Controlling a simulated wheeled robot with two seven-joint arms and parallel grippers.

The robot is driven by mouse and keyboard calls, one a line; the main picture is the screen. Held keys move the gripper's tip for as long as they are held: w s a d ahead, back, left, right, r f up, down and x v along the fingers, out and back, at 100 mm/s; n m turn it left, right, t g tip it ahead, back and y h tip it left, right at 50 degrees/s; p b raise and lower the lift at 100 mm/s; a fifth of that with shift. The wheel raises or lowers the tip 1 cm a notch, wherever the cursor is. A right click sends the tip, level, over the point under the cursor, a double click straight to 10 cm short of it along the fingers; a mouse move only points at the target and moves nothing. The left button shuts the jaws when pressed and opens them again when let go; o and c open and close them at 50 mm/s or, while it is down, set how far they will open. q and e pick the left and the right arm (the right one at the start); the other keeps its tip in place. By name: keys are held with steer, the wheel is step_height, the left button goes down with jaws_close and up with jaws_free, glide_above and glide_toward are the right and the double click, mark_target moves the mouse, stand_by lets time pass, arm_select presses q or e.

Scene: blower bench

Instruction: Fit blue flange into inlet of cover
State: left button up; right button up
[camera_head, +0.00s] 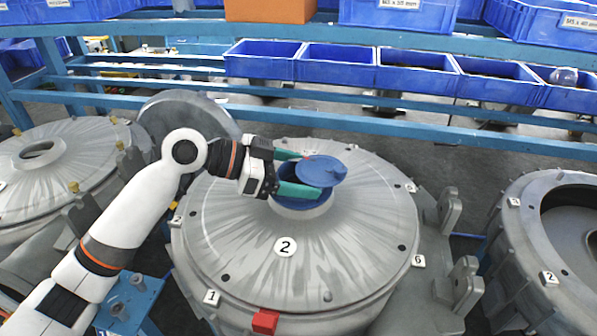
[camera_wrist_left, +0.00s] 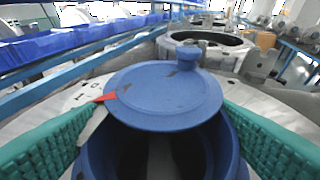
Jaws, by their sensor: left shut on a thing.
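The blue flange (camera_head: 302,204) is a short hollow blue cylinder with a flat blue disc (camera_head: 323,170) over its top. It sits at the central inlet of the grey cover (camera_head: 245,225) marked 2; I cannot tell whether it is fully seated. My left gripper (camera_head: 297,174) reaches in from the left, its green fingers shut on the flange's sides. In the left wrist view the flange (camera_wrist_left: 160,155) stands between both fingers, and its disc with a small knob covers part of the dark opening. My right gripper is not in view.
A red block (camera_head: 265,321) and small number tags lie along the cover's rim. Other grey housings stand at left (camera_head: 60,165) and right (camera_head: 560,235). A blue rack with blue bins (camera_head: 340,65) runs behind.

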arm_select(q)
steer(key=shift+f, duration=0.15)
steer(key=o, duration=1.2)
steer(key=shift+o, duration=0.2)
steer(key=v, duration=1.2)
